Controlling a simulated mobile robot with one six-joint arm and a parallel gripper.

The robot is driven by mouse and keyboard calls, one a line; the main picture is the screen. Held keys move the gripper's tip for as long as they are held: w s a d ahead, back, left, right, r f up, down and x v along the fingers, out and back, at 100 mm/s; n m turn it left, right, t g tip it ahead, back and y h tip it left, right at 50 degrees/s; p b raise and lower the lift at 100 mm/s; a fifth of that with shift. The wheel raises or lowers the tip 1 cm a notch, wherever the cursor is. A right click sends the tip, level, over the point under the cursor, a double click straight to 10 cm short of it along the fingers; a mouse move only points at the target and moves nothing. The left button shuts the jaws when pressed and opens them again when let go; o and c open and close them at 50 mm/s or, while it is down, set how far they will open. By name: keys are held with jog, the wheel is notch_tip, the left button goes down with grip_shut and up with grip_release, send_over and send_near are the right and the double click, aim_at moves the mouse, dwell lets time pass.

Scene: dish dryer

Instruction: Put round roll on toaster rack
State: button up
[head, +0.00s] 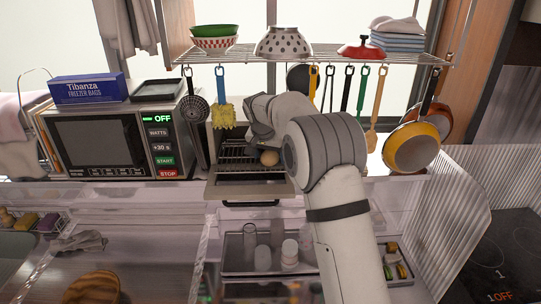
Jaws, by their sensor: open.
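The round roll (269,158) is a small tan ball at the toaster's open front, toward the right end of the rack. It appears to rest on the rack, but the exact contact is too small to tell. The toaster rack (232,155) is a dark wire grid in the toaster oven, whose door (250,189) is folded down. My gripper (262,143) is open, just above and left of the roll, and appears apart from it. My arm comes from the lower right and hides the toaster's right side and part of the gripper.
A microwave (100,141) stands left of the toaster, with a freezer bag box (88,89) on top. Pans hang at right.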

jog(key=b+v, duration=0.2)
jog(key=v, duration=1)
jog(key=shift+s, duration=0.15)
jog(key=s+d+r+n, duration=0.1)
jog(key=s+d+r, duration=0.1)
jog(key=s+d, duration=0.6)
jog(key=s+d+f+n, duration=0.1)
jog(key=s+f, duration=0.3)
jog(key=s, duration=0.7)
jog(key=s+d+f+n+y, duration=0.1)
jog(key=s+d+f, duration=0.2)
jog(key=s, duration=0.7)
jog(key=s+d+f+n, duration=0.1)
jog(key=s+f, duration=0.3)
jog(key=s, duration=0.7)
jog(key=shift+s+d+f+n+y, duration=0.3)
jog(key=shift+d+f, duration=0.05)
jog(key=shift+d, duration=0.2)
jog(key=shift+w+f+g+b, duration=0.1)
jog(key=shift+f+g+b, duration=0.2)
jog(key=shift+f+b, duration=0.4)
jog(key=shift+c, duration=0.3)
